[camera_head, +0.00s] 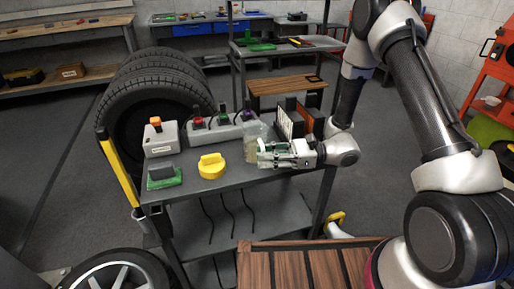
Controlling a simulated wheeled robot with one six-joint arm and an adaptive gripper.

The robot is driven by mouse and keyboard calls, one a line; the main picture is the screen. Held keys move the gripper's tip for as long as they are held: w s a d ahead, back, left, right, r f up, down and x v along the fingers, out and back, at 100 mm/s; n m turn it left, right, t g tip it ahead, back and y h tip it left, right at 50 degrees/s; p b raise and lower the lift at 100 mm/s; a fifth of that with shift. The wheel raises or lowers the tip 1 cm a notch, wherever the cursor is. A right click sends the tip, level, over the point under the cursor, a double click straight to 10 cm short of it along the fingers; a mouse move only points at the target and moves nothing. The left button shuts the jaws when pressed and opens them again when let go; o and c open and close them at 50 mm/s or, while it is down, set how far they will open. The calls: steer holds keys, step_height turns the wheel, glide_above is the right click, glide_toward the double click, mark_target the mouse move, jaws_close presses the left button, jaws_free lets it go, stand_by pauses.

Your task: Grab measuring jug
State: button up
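The measuring jug (252,148) looks like a pale, see-through vessel standing upright near the right end of the grey cart top. My gripper (263,154) comes in from the right, low over the cart, with its fingers pointing left. The fingertips are at the jug's right side and overlap part of it in the picture. I cannot tell whether they touch the jug, are around it, or how wide they are apart.
On the cart (227,183) are a yellow round object (212,167), a green-based block (163,178), grey boxes with coloured knobs (161,138), and dark upright binders (290,120) behind my gripper. Tires (150,90) stand behind left. Bare cart top shows in front of the jug.

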steer(key=shift+a, duration=0.45)
jaws_close()
steer(key=shift+r, duration=0.1)
